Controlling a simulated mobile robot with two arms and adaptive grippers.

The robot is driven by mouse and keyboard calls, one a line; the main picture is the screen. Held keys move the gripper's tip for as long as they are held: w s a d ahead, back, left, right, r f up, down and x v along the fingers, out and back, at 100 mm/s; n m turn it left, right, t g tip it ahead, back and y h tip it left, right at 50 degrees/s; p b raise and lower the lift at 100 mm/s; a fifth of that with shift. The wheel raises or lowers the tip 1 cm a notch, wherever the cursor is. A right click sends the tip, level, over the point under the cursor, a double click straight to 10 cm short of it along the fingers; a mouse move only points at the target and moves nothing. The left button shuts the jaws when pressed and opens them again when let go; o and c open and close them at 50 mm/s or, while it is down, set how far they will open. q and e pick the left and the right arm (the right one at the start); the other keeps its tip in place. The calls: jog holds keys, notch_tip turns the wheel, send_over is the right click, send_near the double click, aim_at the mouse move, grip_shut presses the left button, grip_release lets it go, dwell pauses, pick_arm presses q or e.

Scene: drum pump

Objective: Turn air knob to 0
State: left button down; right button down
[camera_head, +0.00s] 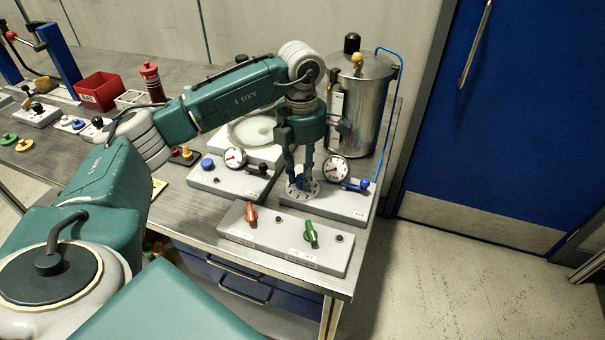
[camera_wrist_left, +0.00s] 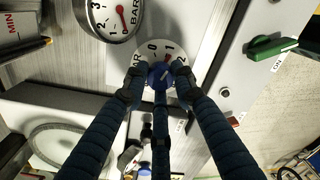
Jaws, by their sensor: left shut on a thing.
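The air knob (camera_wrist_left: 160,75) is small and blue, on a round white dial (camera_wrist_left: 146,57) marked 0, 1, 2 and BAR. A round gauge (camera_wrist_left: 113,15) with a red needle is beside the dial. My right gripper is not in view.
A front box (camera_head: 285,240) carries an orange switch (camera_head: 251,212) and a green switch (camera_head: 311,233). The right box also has a blue lever (camera_head: 357,185). Another box (camera_head: 232,184) with a gauge stands left. A steel vessel (camera_head: 366,105) with a blue hose stands behind.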

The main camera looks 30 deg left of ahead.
aim_at(300, 177)
pick_arm(q)
jog(key=n, duration=0.4)
jog(key=shift+r+n, duration=0.1)
jog(key=shift+n, duration=2.7)
jog(key=c, duration=1.4)
grip_release()
notch_tip(300, 177, up, 12)
jog(key=shift+a, duration=0.2)
